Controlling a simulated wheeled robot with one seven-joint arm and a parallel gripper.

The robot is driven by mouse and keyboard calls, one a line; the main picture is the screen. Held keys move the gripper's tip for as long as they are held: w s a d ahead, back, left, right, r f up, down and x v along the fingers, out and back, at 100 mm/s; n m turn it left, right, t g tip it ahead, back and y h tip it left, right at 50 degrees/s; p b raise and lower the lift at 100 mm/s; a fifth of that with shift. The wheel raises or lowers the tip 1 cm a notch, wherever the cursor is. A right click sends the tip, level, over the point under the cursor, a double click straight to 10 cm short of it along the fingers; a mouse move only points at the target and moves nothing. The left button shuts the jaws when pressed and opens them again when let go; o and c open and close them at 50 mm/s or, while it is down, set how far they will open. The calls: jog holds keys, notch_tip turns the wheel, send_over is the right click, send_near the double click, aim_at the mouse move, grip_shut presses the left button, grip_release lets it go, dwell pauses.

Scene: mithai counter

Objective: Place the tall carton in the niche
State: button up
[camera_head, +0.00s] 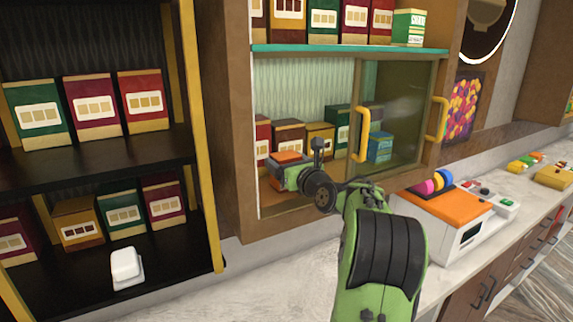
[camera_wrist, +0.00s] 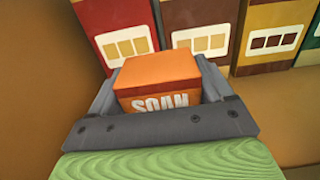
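An orange carton (camera_wrist: 158,72) with "SOAN" printed on its front sits between the two fingers of my gripper (camera_wrist: 160,88), which press close on both its sides. In the head view the orange carton (camera_head: 287,157) shows mostly its top, and my gripper (camera_head: 288,172) is at the open left part of the lower cabinet niche (camera_head: 285,205). The carton's lower part is hidden by my gripper. A row of boxes stands behind it, including a red box (camera_wrist: 120,35) and a brown box (camera_wrist: 200,35); a small gap to them cannot be judged.
A sliding glass door with a yellow handle (camera_head: 362,134) covers the right part of the niche. A teal-edged shelf (camera_head: 350,49) with boxes is above. A black rack (camera_head: 100,165) stands left. An orange-topped machine (camera_head: 445,207) is on the counter at right.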

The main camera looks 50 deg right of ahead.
jog(key=o, duration=0.3)
jog(key=shift+w, duration=0.1)
jog(key=b+v, duration=0.2)
jog(key=v, duration=1)
